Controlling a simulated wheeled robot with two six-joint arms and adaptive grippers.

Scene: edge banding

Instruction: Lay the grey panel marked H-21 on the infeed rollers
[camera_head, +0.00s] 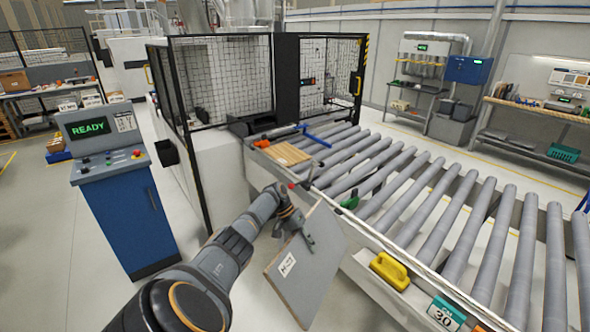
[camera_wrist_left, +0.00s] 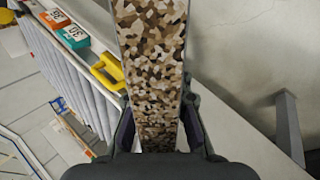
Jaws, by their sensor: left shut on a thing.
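The grey panel (camera_head: 322,262) hangs tilted in the air on the near-left side of the conveyor, apart from the rollers as far as I can see. It bears a white label (camera_head: 287,264) whose marking is too small to read surely. My left gripper (camera_head: 300,228) is shut on the panel's upper left edge. In the left wrist view the panel's speckled chipboard edge (camera_wrist_left: 152,50) runs between the fingers of my left gripper (camera_wrist_left: 160,135). The infeed rollers (camera_head: 432,200) run to the right of the panel and also show in the left wrist view (camera_wrist_left: 70,75). My right gripper is not in view.
A wooden piece (camera_head: 286,153) and blue clamp (camera_head: 316,135) lie at the far end. The rollers between look bare.

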